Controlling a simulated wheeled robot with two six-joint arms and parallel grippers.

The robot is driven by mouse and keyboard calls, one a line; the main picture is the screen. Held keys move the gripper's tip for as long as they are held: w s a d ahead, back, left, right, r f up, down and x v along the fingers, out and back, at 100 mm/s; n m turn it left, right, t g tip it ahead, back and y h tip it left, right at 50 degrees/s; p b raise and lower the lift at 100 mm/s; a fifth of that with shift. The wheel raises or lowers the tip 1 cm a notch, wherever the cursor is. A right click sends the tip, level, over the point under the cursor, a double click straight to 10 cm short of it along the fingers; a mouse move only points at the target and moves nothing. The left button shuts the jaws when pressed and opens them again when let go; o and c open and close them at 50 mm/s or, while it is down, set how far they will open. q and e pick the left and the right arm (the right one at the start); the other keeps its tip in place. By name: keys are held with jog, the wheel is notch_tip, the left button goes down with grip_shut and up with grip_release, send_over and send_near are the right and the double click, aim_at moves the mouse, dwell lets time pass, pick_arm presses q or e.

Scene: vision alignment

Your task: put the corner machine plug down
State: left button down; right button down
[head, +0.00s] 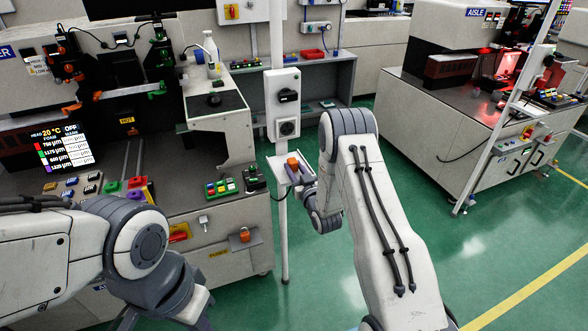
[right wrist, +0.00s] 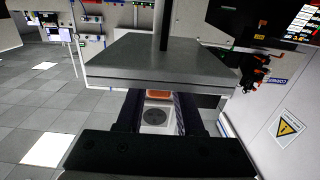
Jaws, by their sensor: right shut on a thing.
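The orange plug (head: 293,163) shows at the small grey shelf (head: 277,163) on the white post, below the socket box. My right gripper (head: 299,172) reaches this spot from the right and is shut on the plug. In the right wrist view the orange plug (right wrist: 158,95) sits between my two dark fingers (right wrist: 158,112), in front of a grey slab (right wrist: 160,55). A round socket face (right wrist: 157,117) shows between the fingers too. I cannot tell whether the plug touches the shelf.
The socket box (head: 286,120) hangs on the post just above. Another orange piece (head: 244,235) sits on a bracket on the left bench's front. The left bench (head: 215,200) carries buttons and a screen. Green floor (head: 305,270) is open below; the aisle machine (head: 480,120) stands right.

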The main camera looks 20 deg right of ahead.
jog(key=shift+f, duration=0.2)
jog(key=c, duration=0.5)
grip_release()
jog(key=shift+r, duration=0.1)
jog(key=shift+c, duration=0.2)
jog(key=shift+r, duration=0.1)
